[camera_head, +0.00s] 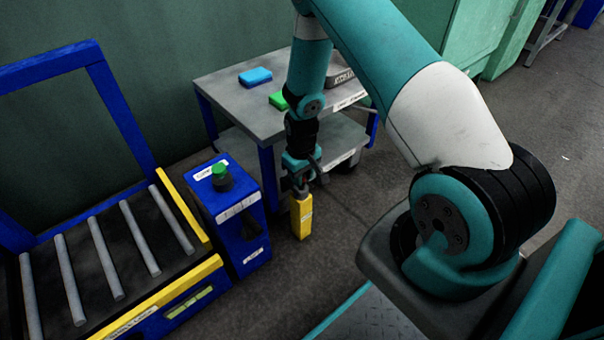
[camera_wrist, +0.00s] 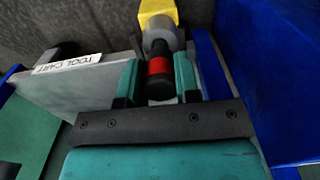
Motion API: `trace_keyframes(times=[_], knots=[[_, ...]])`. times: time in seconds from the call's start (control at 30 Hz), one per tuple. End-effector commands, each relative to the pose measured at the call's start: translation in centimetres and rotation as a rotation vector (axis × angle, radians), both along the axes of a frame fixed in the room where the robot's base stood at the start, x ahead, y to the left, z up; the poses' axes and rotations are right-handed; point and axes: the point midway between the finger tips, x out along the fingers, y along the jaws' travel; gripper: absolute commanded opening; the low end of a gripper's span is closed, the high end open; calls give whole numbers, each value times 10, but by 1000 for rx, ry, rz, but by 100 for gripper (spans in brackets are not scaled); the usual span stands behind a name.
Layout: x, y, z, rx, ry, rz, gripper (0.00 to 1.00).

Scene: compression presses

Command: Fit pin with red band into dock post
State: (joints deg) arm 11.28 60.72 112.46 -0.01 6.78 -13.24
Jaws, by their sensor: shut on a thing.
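My gripper (camera_head: 301,180) points down and is shut on the pin with the red band (camera_wrist: 159,66). In the wrist view the pin's dark end and red band lie between the two teal fingers. A grey round section (camera_wrist: 160,36) and a yellow block (camera_wrist: 157,11) lie beyond the band. The yellow block also shows below my gripper in the head view (camera_head: 302,217), upright against the floor. I cannot tell whether it is part of the pin or a separate piece. A blue post (camera_head: 228,208) with a green button stands left of it; I cannot tell whether this is the dock post.
A grey tool cart (camera_head: 228,103) stands behind my gripper, with a blue block (camera_head: 255,76) and a green block (camera_head: 278,100) on top. A roller conveyor (camera_head: 150,295) with yellow edges and a blue frame fills the left. Open floor lies right of the cart.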

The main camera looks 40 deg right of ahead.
Motion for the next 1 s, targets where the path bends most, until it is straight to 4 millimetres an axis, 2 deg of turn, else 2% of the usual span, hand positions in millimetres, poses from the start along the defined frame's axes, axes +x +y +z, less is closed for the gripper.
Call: trace_keyframes(times=[0.87,0.9,1.0], knots=[[0,0,-23,0,0,0,5],[0,0,-22,0,0,0,37],[0,0,-22,0,0,0,60]])
